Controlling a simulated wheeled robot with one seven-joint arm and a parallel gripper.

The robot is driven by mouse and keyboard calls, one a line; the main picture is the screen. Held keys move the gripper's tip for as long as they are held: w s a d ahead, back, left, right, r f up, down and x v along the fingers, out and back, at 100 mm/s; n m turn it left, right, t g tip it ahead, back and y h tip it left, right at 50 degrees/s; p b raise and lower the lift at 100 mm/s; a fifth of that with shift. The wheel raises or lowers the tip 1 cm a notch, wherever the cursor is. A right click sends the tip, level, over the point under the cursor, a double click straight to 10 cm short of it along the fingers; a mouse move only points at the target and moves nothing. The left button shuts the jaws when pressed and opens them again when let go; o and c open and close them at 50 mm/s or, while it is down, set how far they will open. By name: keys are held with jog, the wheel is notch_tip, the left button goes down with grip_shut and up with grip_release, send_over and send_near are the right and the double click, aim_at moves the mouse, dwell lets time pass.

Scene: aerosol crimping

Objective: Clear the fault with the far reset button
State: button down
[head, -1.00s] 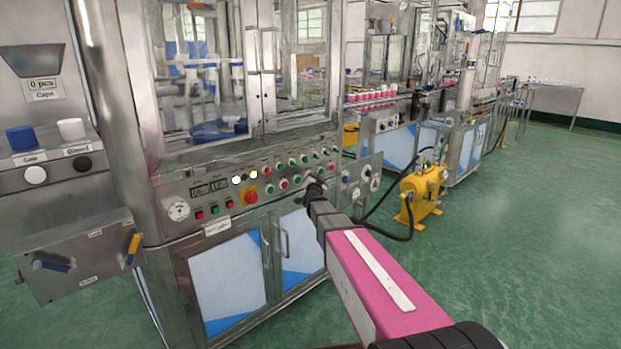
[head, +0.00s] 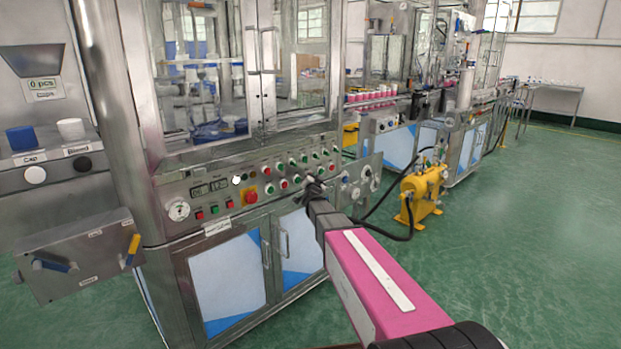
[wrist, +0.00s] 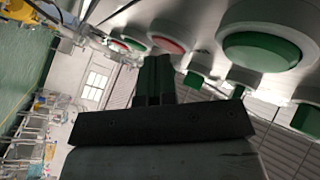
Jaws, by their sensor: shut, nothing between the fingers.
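The machine's control panel (head: 222,193) carries rows of green and red buttons; I cannot read which one is the far reset button. My gripper (head: 312,182) is at the panel's right part, by the lower row, and hides part of it. In the wrist view my gripper's fingers (wrist: 157,66) are together and empty, pointing along the panel's face. A large green button (wrist: 262,52) is right of the fingers, and a red button (wrist: 168,43) shows just beyond their tips. I cannot tell whether the tips touch a button.
A lamp (head: 237,180) glows white. A yellow pump (head: 424,190) with a black hose stands on the floor to the right. Green floor is free there.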

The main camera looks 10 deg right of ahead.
dwell(0.4)
jog(key=shift+s+d, duration=0.5)
jog(key=shift+s, duration=0.1)
jog(key=shift+s, duration=0.15)
jog(key=s+d, duration=0.1)
jog(key=s, duration=0.1)
jog(key=s+d, duration=0.1)
jog(key=d, duration=0.1)
jog(key=shift+s, duration=0.4)
